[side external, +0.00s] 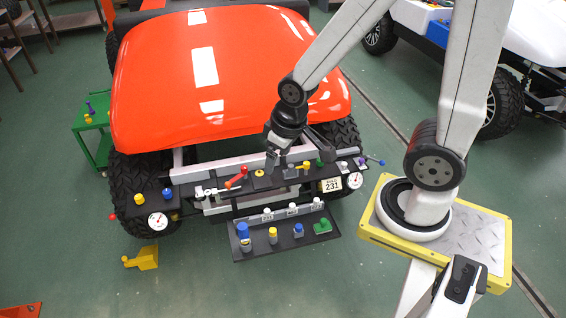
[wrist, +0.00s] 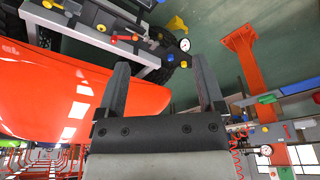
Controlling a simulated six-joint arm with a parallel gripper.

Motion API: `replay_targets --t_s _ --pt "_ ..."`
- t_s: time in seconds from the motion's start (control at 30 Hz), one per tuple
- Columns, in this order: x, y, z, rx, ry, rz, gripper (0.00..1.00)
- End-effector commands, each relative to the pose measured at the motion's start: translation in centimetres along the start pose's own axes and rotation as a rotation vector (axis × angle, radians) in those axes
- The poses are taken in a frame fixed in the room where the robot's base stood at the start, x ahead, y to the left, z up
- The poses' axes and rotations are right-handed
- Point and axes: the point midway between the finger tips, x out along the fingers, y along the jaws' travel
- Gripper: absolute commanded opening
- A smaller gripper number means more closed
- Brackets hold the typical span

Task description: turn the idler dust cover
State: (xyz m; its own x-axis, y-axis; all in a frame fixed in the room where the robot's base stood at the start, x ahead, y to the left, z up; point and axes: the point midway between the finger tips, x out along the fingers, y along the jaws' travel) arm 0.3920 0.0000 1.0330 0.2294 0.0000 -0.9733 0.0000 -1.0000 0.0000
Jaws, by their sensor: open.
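My gripper (side external: 297,156) is over the front of the cart, just in front of the orange hood, with its fingers apart. In the wrist view my gripper (wrist: 160,66) is open, with nothing between the fingers. The cart's front panel (side external: 213,187) carries a red handle (side external: 236,177), a yellow piece with a dark centre (side external: 260,173), a green block (side external: 320,163) and small grey parts. I cannot tell which of these is the idler dust cover. The gripper partly hides the panel's middle, and contact with any part is not clear.
A dark tray (side external: 286,246) with several coloured knobs sits in front of the panel. Gauges (side external: 157,221) and a "231" plate (side external: 331,185) flank it. The orange hood (side external: 215,75) rises behind. A yellow block (side external: 146,257) lies on the open green floor.

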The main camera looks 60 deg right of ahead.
Motion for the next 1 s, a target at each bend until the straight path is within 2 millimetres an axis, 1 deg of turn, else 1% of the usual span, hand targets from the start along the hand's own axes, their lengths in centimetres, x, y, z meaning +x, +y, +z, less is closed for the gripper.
replay_targets --t_s 0.03,0.07,0.23,0.37,0.47,0.67,0.8,1.0 --pt "0.0 0.0 0.0 0.0 0.0 0.0 0.7" --pt "0.0 0.0 -0.1 0.001 0.0 0.0 0.62" --pt "0.2 0.2 -0.9 0.028 -0.005 0.002 0.62" --pt "0.8 0.6 -2.6 0.084 -0.013 0.005 0.62" --pt "1.4 1.2 -4.5 0.15 -0.024 0.009 0.62" --pt "3.5 2.8 -8.9 0.314 -0.046 0.021 0.62" --pt "5.3 4.2 -11.8 0.433 -0.063 0.031 0.62" --pt "8.3 6.4 -15.3 0.602 -0.084 0.047 0.62"
